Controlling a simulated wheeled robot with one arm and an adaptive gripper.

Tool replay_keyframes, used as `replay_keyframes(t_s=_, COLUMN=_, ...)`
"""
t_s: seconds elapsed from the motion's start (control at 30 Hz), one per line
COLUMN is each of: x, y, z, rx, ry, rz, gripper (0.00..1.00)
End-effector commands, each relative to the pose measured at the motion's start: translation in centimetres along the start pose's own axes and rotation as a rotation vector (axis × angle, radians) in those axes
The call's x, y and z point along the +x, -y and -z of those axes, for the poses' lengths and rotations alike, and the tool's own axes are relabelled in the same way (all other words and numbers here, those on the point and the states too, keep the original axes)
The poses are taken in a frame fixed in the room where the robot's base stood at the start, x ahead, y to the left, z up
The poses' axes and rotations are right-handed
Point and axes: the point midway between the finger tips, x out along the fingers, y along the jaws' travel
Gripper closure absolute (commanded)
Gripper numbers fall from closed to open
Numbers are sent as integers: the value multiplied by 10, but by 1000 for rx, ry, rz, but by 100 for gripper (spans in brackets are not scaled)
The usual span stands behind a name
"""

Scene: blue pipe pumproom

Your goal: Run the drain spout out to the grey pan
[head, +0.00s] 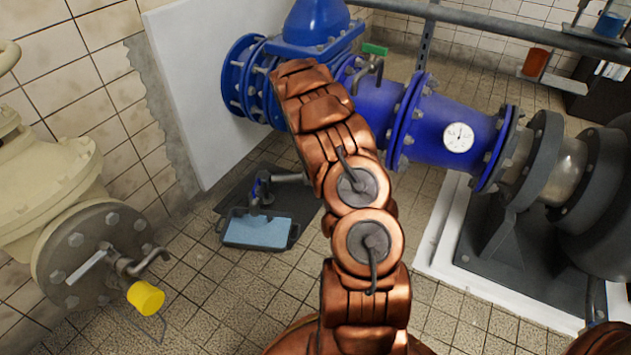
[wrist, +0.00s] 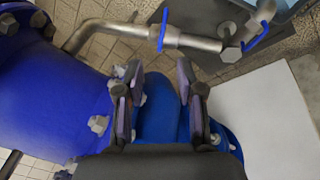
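The grey pan (head: 225,238) stands on the floor below the blue valve, with a dark rim and pale blue contents. A bare metal drain pipe (head: 290,178) with a blue-handled fitting (head: 262,190) reaches over its back edge; I take this as the drain spout. In the wrist view the metal pipe (wrist: 185,40) bends in from the left to a joint with blue handles, beside part of the pan (wrist: 292,8). My gripper (wrist: 160,88) is open and empty over blue pipework, apart from the spout. In the head view my arm hides it.
A large blue pipe (head: 378,108) with bolted flanges and a gauge (head: 458,137) crosses behind my arm. A cream valve (head: 55,195) with a yellow-capped outlet (head: 145,298) stands at left. A white wall panel (head: 200,70) is behind. Tiled floor lies clear before the pan.

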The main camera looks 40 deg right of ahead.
Motion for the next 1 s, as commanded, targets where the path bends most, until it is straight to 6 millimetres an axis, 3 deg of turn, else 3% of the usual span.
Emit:
replay_keyframes(t_s=0.03, x=28, y=-1, z=2, rx=10, ry=-3, rz=10, gripper=62)
replay_keyframes(t_s=0.2, x=89, y=-5, z=17, rx=45, ry=-45, rz=46, gripper=62)
replay_keyframes(t_s=0.5, x=178, y=-7, z=34, rx=121, ry=-117, rz=124, gripper=62)
replay_keyframes(t_s=0.7, x=204, y=-7, z=40, rx=152, ry=-151, rz=155, gripper=62)
replay_keyframes(t_s=1.0, x=219, y=-4, z=41, rx=160, ry=-155, rz=165, gripper=62)
